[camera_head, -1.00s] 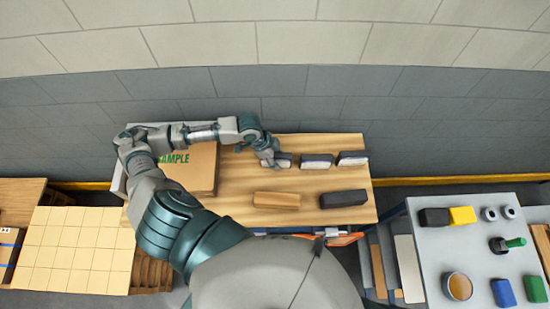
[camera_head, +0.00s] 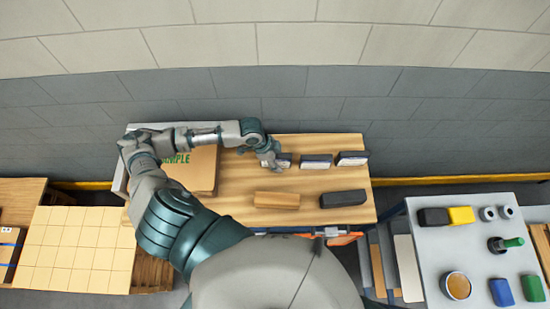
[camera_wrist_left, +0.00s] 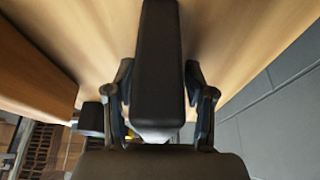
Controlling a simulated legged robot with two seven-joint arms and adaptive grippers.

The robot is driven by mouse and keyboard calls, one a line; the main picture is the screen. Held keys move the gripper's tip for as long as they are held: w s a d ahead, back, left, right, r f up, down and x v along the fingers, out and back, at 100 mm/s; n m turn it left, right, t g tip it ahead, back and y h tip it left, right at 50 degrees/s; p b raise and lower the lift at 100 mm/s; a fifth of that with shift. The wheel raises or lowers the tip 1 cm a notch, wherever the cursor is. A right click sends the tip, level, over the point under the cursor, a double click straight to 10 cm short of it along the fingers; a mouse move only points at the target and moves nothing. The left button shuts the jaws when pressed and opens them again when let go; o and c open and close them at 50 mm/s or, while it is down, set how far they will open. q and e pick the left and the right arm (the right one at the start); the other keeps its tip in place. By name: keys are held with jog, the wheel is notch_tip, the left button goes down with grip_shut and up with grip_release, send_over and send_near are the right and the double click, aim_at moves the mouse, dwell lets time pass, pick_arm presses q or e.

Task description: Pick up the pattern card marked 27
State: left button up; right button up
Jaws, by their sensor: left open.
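Three dark blocks with pale label faces stand in a row along the back of the wooden table: a left one (camera_head: 285,158), a middle one (camera_head: 316,161) and a right one (camera_head: 351,158). Any numbers are too small to read, so I cannot tell which is card 27. My left gripper (camera_head: 271,161) is at the left block and partly hides it. In the left wrist view, a dark block (camera_wrist_left: 158,60) lies between the two open fingers of my left gripper (camera_wrist_left: 160,100), one on each side. My right gripper is not in view.
A cardboard box marked SAMPLE (camera_head: 199,168) stands left on the table (camera_head: 236,200). A tan block (camera_head: 277,200) and a dark block (camera_head: 344,198) lie in front of the row. A grey side table (camera_head: 445,250) with several small objects stands at right. The wall is close behind.

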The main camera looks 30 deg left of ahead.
pick_arm(q)
jog(key=shift+d, duration=0.15)
jog(key=c, duration=0.3)
jog(key=shift+d, duration=0.1)
grip_shut()
